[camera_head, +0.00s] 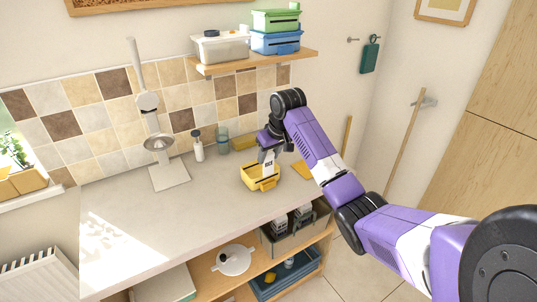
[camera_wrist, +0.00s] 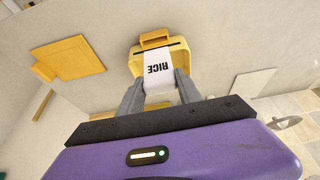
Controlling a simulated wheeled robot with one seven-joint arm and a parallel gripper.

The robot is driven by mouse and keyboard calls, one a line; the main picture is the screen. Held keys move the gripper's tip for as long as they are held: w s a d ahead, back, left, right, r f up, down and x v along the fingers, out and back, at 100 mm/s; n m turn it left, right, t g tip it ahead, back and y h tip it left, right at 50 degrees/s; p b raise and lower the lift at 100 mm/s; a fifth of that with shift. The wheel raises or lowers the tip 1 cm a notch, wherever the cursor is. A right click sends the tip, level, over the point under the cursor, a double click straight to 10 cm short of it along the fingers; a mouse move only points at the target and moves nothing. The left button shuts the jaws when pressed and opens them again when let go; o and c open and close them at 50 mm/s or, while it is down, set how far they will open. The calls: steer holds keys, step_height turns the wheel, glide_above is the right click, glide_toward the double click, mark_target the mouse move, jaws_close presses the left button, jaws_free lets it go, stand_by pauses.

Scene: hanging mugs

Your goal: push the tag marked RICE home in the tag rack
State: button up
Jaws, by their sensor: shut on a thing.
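The white tag marked RICE (camera_wrist: 158,67) is held between the two grey fingers of my gripper (camera_wrist: 159,88). It also shows small in the head view (camera_head: 268,160), upright below my gripper (camera_head: 268,150). The yellow tag rack (camera_head: 256,181) stands on the counter under it. In the wrist view the tag's far end meets the dark slot in the top of the rack (camera_wrist: 177,44). Most of the tag's face shows outside the slot. I cannot tell how deep its lower edge sits. My fingers hide part of the rack.
A flat yellow board (camera_wrist: 68,60) lies on the counter beside the rack. A wall shelf (camera_head: 255,65) with boxes hangs above. The counter to the left is mostly clear.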

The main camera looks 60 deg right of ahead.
mark_target(269, 168)
steer(key=shift+f+b, duration=1.35)
steer(key=shift+f, duration=1.45)
steer(key=o, duration=1.4)
steer(key=shift+r, duration=0.1)
steer(key=b+v, duration=0.1)
steer(key=v, duration=0.6)
steer(key=shift+s+r, duration=0.2)
steer(key=shift+r, duration=0.05)
steer(key=shift+a, duration=0.15)
